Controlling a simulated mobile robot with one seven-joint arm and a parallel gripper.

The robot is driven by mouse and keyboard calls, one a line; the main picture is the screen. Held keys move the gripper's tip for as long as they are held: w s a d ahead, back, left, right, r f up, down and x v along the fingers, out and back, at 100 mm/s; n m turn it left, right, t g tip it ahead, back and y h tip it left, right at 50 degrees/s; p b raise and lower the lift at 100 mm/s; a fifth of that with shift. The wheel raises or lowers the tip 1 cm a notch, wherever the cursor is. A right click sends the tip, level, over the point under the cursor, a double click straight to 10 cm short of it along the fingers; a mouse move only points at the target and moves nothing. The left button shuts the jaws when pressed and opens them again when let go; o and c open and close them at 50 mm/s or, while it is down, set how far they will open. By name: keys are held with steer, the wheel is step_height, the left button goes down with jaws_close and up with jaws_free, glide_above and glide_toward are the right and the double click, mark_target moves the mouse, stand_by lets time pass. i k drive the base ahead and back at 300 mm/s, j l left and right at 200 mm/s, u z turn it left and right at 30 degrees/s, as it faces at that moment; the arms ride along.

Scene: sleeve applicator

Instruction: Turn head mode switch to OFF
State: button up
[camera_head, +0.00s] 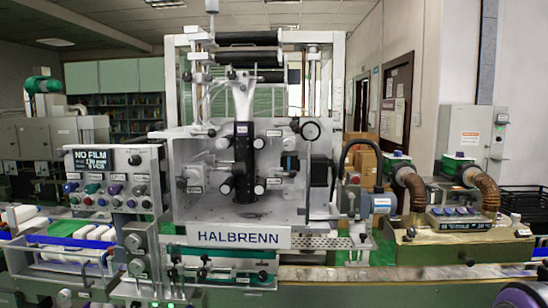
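The sleeve applicator marked HALBRENN (238,237) stands in the middle of the view. Its left control panel (150,205) carries a dark display (92,161) reading NO FILM, with rows of coloured buttons and knobs (92,188) below and dark knobs (135,160) to the right. More grey knobs (134,241) sit on a lower panel. The labels are too small to read, so I cannot tell which one is the head mode switch or how it is set. My gripper is not in view.
A green unit with brown hoses (412,190) stands at right, below a grey cabinet (475,130). Blue-edged trays (70,243) lie at lower left. A rounded purple-and-grey part, possibly mine, cuts into the lower right corner.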

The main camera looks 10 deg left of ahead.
mark_target(136, 160)
steer(key=k+j+z, duration=0.1)
steer(key=j, duration=0.3)
steer(key=k+j+z, duration=0.1)
steer(key=j, duration=0.3)
steer(key=k+j, duration=0.15)
steer(key=j, duration=0.25)
steer(key=k+j, duration=0.1)
steer(key=j, duration=0.3)
steer(key=k+j+z, duration=0.1)
steer(key=j, duration=0.3)
steer(key=k+j, duration=0.2)
steer(key=j, duration=0.2)
